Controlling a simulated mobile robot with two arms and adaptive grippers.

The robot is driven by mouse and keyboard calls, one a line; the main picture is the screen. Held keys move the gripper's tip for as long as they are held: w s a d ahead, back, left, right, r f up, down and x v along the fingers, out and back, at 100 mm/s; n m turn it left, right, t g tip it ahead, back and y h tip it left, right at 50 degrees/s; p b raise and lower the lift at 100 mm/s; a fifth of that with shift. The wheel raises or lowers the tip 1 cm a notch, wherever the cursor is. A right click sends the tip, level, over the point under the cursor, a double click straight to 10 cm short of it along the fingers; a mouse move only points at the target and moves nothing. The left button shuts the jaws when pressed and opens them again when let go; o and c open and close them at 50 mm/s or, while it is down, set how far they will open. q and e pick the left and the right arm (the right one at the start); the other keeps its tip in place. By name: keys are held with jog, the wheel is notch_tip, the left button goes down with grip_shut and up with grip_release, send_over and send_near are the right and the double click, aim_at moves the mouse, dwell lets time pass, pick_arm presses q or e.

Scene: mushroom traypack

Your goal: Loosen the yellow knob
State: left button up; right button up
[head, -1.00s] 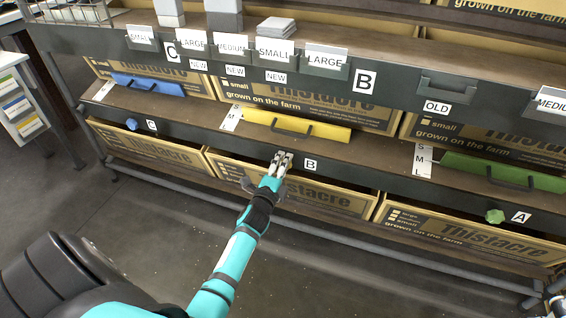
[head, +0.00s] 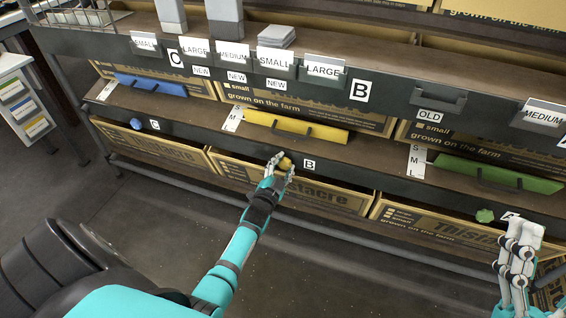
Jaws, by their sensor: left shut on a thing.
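The yellow knob (head: 285,163) sits on the dark front rail of the shelf, just left of the B label (head: 309,165). My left gripper (head: 279,167) is shut on the yellow knob, with its fingers on both sides of it. Part of the knob is hidden by the fingers. A yellow panel with a handle (head: 297,127) lies tilted on the shelf above. My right gripper (head: 522,238) is at the lower right edge, below the A label; I cannot tell whether it is open or shut.
A blue knob (head: 136,124) is on the same rail at left, and a green knob (head: 485,215) at right near my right gripper. Cardboard boxes (head: 160,148) stand below the rail. The floor (head: 330,270) in front is clear.

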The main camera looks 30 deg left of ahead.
pick_arm(q)
jog(key=n+p, duration=0.2)
jog(key=n, duration=0.7)
jog(key=shift+d+f+n, duration=0.1)
jog(key=shift+n, duration=0.3)
jog(key=shift+n+p, duration=0.3)
jog(key=shift+n, duration=1.1)
pick_arm(e)
jog(key=w+f+g+h, duration=0.1)
jog(key=w+f+g, duration=0.1)
jog(key=f+g, duration=0.2)
jog(key=w+f+g+h, duration=0.2)
jog(key=w+f+g, duration=0.1)
jog(key=f, duration=0.3)
jog(key=shift+w+f+g, duration=0.25)
jog(key=shift+f+g, duration=0.05)
jog(key=shift+g, duration=0.1)
pick_arm(q)
jog(key=o, duration=1.2)
pick_arm(e)
jog(key=shift+f, duration=0.1)
pick_arm(q)
jog(key=shift+s, duration=0.25)
jog(key=v, duration=1.1)
jog(key=shift+s+d, duration=0.2)
jog(key=shift+s, duration=0.05)
